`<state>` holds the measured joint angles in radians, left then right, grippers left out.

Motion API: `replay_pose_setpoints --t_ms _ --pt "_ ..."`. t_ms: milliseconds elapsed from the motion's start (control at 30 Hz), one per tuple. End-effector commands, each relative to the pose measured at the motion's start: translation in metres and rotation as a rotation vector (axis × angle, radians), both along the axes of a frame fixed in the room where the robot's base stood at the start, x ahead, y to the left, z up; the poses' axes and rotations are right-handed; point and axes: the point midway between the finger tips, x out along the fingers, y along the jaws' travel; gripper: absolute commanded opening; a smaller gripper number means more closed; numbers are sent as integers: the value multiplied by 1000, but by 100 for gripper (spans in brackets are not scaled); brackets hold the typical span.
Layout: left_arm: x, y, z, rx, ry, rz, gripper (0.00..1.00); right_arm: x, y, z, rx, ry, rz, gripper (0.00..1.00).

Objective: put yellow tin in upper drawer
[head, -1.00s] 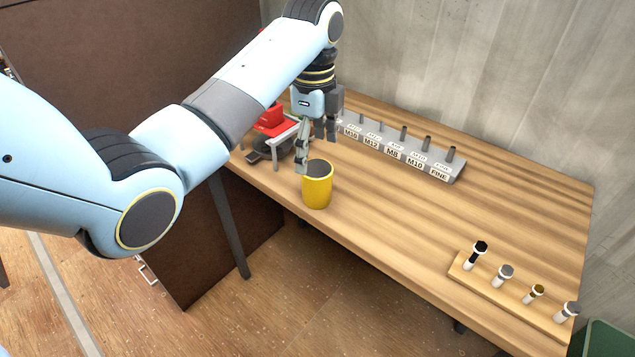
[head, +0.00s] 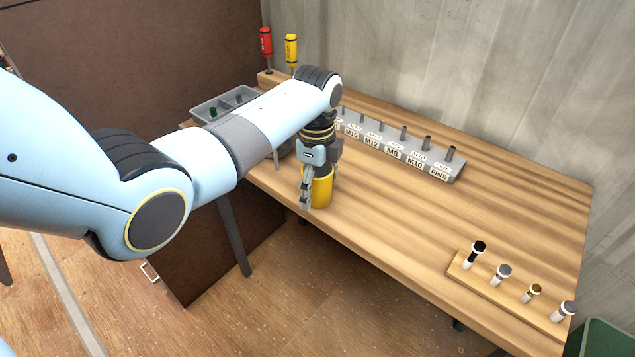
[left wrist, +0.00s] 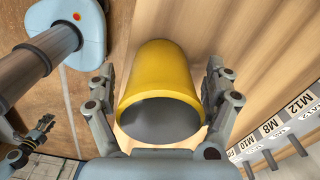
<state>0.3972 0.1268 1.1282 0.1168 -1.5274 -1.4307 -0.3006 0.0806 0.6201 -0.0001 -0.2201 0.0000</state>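The yellow tin (head: 322,190) stands upright near the front edge of the wooden table, with its grey top facing the camera in the left wrist view (left wrist: 160,75). My left gripper (head: 312,200) is lowered at the tin and partly hides it. In the left wrist view its two fingers (left wrist: 160,92) are spread on either side of the tin, with narrow gaps. What seems to be my right gripper (left wrist: 32,142) shows small at the lower left there; its finger state is unclear. A white handle (head: 150,272) shows beside a dark brown panel (head: 205,265); I cannot tell which drawer it belongs to.
A grey rack with labelled slots (head: 440,167) stands behind the tin. A wooden strip with several bolts (head: 515,297) lies at the table's right front. A grey divided bin (head: 207,110) and red (head: 265,42) and yellow (head: 291,50) screwdrivers are at the back left. The table's middle is clear.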

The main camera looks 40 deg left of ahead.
Motion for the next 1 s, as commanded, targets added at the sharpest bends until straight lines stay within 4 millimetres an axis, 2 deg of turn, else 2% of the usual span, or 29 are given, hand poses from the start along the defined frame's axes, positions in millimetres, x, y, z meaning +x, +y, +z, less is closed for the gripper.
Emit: replay_pose_setpoints --t_ms 67,600,867,1000 --pt "0 0 0 0 0 0 76 0 0 0 0 0 0 42" --pt "1 0 1 0 -1 0 7 0 1 0 1 0 -1 42" --pt "1 0 4 0 -1 0 7 0 1 0 1 0 -1 42" --pt "1 0 18 1 -4 0 7 0 1 -1 1 0 -1 42"
